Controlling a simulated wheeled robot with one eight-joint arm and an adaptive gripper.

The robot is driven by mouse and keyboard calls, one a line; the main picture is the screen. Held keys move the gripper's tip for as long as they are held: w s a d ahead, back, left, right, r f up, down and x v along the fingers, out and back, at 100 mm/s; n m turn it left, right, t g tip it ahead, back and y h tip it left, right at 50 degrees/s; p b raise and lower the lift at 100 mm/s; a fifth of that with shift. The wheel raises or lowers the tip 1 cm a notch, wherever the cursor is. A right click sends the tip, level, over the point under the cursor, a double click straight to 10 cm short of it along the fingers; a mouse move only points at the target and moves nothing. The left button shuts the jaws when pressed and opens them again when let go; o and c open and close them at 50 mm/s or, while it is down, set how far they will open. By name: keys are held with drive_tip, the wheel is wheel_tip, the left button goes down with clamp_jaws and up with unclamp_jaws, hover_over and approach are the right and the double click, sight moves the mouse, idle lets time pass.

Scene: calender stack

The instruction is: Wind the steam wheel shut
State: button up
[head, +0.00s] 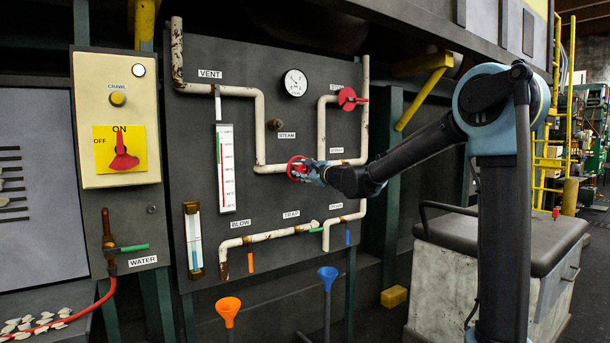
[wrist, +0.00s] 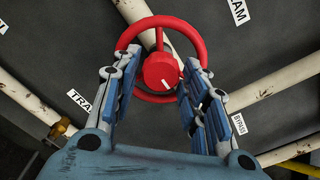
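The steam wheel, a red round handwheel (head: 297,168), sits on the white pipework at the middle of the dark panel, below the STEAM label (head: 287,136). In the wrist view the red wheel (wrist: 161,98) shows close up, with a red hub bearing a white mark. My gripper (head: 307,171) is at the wheel from the right. In the wrist view my gripper (wrist: 158,78) has its blue fingers spread, one each side of the hub, overlapping the sides of the rim. Gaps show between the fingers and hub. Whether the fingers touch the rim, I cannot tell.
A second red wheel (head: 347,98) is at upper right. A pressure dial (head: 295,82), a gauge (head: 225,168) and white pipes (head: 259,120) surround the area. A red switch (head: 122,155) is on the left box. A grey-lidded bin (head: 498,235) stands at right.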

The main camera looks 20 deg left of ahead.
drive_tip(key=shift+s+d, duration=0.1)
idle(0.3)
drive_tip(key=v, duration=1.1)
drive_tip(key=shift+s+d, duration=0.2)
drive_tip(key=shift+d, duration=0.1)
drive_tip(key=s+d+f+n+g+h, duration=0.3)
drive_tip(key=s+d+f+n+h, duration=0.1)
drive_tip(key=s+d+f, duration=0.7)
drive_tip(key=s+d+f+n+g+h, duration=0.3)
drive_tip(key=s+d+f+n+h, duration=0.2)
drive_tip(key=s+d+f, duration=0.7)
drive_tip(key=s+d+f+n+g+h, duration=0.3)
drive_tip(key=s+d+f+n, duration=0.5)
drive_tip(key=d, duration=1.2)
drive_tip(key=s+f+h, duration=0.1)
drive_tip(key=s+f, duration=0.2)
drive_tip(key=f, duration=0.1)
drive_tip(key=shift+s+f+h, duration=0.25)
drive_tip(key=shift+s+h, duration=0.1)
drive_tip(key=shift+h, duration=0.05)
